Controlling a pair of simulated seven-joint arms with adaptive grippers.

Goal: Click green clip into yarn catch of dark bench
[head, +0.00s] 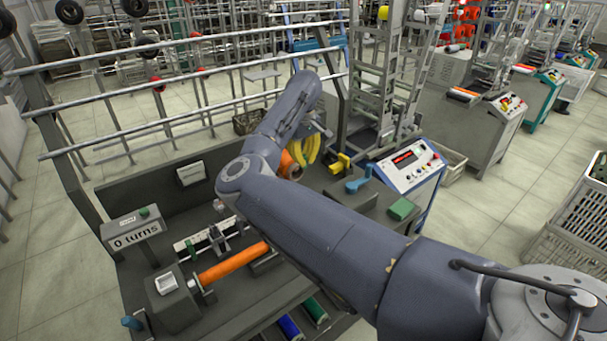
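A green block (402,209), which looks like the green clip, lies on the right part of the dark bench (365,222), in front of the control panel. My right arm reaches across the bench from the lower right. My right gripper (318,130) is over the back of the bench, small and partly hidden by my arm. It is well apart from the green block, and its fingers cannot be made out clearly. Yellow curved pieces (308,150) show just below it. I cannot pick out the yarn catch; my arm covers the bench's middle. My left gripper is not in view.
A blue piece (357,183) and a yellow piece (340,163) stand left of the panel (408,165). An orange bobbin (233,262) lies at the front left. Metal rails run behind the bench.

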